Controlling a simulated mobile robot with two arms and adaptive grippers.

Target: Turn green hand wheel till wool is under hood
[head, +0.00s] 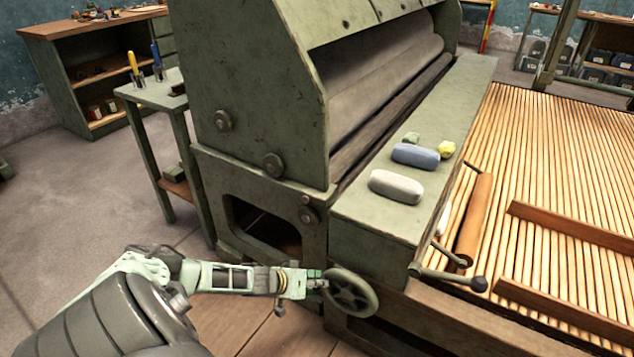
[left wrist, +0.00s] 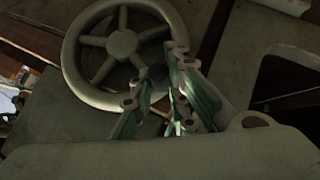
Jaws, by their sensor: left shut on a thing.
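The green hand wheel (head: 367,292) is a spoked wheel low on the near side of the machine. In the left wrist view the wheel (left wrist: 72,55) fills the upper left. My left gripper (head: 322,284) is shut at the left part of its rim in the head view; the fingers (left wrist: 155,82) partly hide the grip point. The green hood (head: 260,90) stands over a grey roller (head: 385,75). A small white piece (head: 443,219), perhaps wool, shows at the slatted apron's left edge, mostly hidden by the ledge. My right gripper is out of view.
White (head: 396,187), blue (head: 415,155), yellow and green soft-looking lumps lie on the machine's ledge (head: 370,223). A crank with a black knob (head: 479,284) juts out beside the slatted apron (head: 560,150). A small side table (head: 155,95) stands left; the floor there is clear.

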